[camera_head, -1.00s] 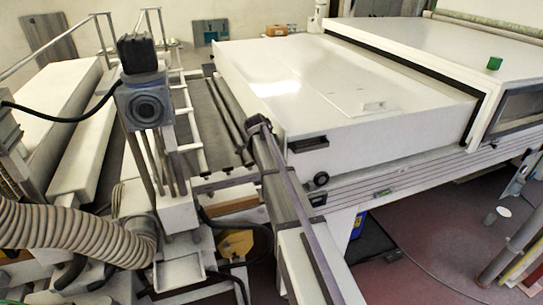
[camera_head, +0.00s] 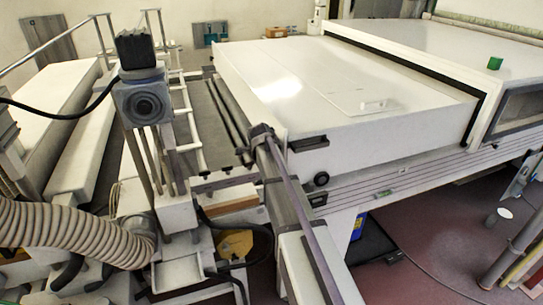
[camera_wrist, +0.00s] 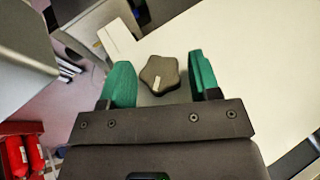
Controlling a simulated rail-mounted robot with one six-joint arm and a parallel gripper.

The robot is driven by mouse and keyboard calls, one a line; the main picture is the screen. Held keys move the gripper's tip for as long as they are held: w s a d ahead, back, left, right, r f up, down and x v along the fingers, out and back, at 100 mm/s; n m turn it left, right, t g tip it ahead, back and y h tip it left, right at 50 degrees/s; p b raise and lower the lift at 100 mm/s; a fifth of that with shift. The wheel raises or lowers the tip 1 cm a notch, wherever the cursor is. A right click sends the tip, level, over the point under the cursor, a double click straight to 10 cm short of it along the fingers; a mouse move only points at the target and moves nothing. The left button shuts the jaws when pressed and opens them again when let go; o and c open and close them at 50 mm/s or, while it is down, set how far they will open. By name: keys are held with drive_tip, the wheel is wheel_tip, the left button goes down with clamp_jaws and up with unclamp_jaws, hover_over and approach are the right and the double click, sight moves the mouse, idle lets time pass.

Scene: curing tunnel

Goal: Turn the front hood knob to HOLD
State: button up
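A dark star-shaped knob (camera_wrist: 160,74) with a white pointer mark sits on a pale surface in the wrist view. The mark is at the knob's lower side, tilted a little. My gripper (camera_wrist: 163,82) has its two green fingers spread, one on each side of the knob, with visible gaps on both sides. I cannot tell how high the fingertips are above the surface. No HOLD label is readable. In the head view I cannot make out my gripper. A black round knob (camera_head: 321,179) shows on the white machine's front; I cannot tell if it is the same knob.
The white hood (camera_head: 330,80) has a flat top with a small handle. In the wrist view, red bottles (camera_wrist: 20,155) stand at lower left and a grey panel (camera_wrist: 25,50) is at upper left.

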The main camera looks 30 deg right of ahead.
drive_tip(key=shift+o, duration=0.7)
drive_tip(key=shift+r, duration=0.1)
drive_tip(key=p+v, duration=0.8)
drive_tip(key=v, duration=0.2)
drive_tip(key=shift+s+a+r+p, duration=0.15)
drive_tip(key=shift+s+r+p, duration=0.1)
drive_tip(key=shift+p, duration=0.15)
